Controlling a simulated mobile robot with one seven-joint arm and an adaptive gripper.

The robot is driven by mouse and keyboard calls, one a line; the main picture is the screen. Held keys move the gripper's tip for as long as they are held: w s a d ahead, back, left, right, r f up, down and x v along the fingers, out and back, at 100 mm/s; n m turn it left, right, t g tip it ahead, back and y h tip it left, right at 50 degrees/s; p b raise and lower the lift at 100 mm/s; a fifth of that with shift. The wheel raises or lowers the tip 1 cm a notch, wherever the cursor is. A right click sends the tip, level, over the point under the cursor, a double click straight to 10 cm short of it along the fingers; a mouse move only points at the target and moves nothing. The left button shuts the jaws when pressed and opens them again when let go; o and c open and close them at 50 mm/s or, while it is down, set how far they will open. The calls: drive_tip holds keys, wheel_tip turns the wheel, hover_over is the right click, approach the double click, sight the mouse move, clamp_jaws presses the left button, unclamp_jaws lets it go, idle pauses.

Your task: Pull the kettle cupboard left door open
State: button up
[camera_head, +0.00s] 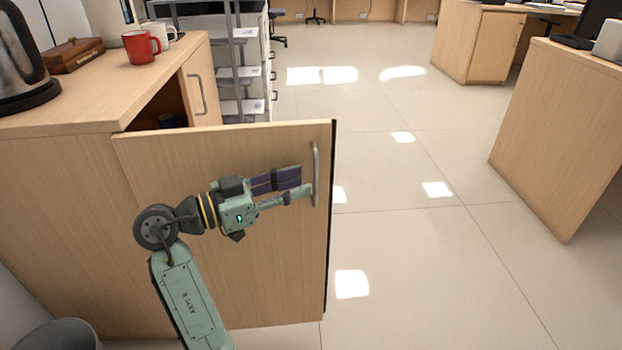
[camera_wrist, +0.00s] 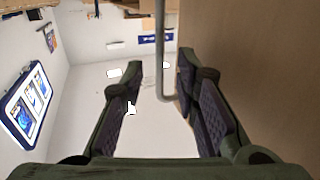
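The kettle cupboard's left door (camera_head: 240,285) is a light wood panel. It stands swung out from the cupboard (camera_head: 50,180), with a dark opening behind its top edge. Its metal bar handle (camera_head: 316,165) is near the free edge. My gripper (camera_head: 303,180) is beside the handle, in front of the door face. In the wrist view, its fingers (camera_wrist: 160,68) are apart. The handle (camera_wrist: 167,50) passes between the fingertips there, nearer the right finger, with a gap to the left one. I cannot tell whether a finger touches it. The right door (camera_head: 200,85) looks closed.
A kettle (camera_head: 22,60), a wooden box (camera_head: 73,55), a red mug (camera_head: 140,47) and a white mug (camera_head: 160,35) stand on the cupboard top. A bin (camera_head: 55,336) is at lower left. The tiled floor (camera_head: 410,250) right of the door is clear up to a wooden counter (camera_head: 555,130).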

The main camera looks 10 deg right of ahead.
drive_tip(key=v, duration=0.7)
drive_tip(key=shift+a, duration=0.1)
drive_tip(key=shift+s, duration=0.1)
